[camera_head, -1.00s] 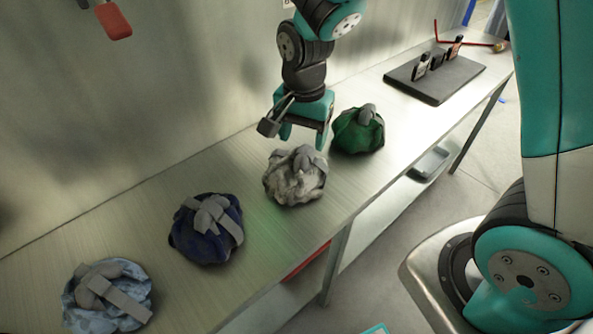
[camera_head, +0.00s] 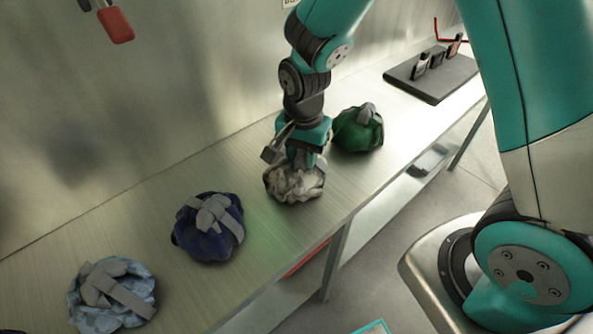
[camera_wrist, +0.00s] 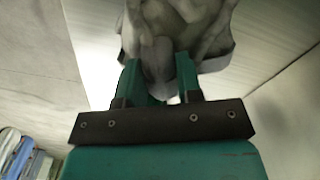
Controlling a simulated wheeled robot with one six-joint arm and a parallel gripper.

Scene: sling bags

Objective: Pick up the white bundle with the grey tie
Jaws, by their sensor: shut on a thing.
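The white bundle (camera_head: 294,186) rests on the bench between the dark blue bundle and the green one. My gripper (camera_head: 301,160) is down on its top, with its fingers shut on the bundle. In the wrist view my gripper (camera_wrist: 160,84) has its two teal fingers on either side of the grey tie (camera_wrist: 157,62). The white bundle (camera_wrist: 195,22) spreads beyond the fingers there. In the head view my gripper hides most of the tie. The bundle still appears to touch the bench.
A green bundle (camera_head: 358,130) sits close behind on the right. A dark blue bundle (camera_head: 207,228) and a light blue one (camera_head: 111,295) lie nearer on the left. A dark board (camera_head: 432,80) with small items stands at the far end. A wall (camera_head: 150,110) runs along the back.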

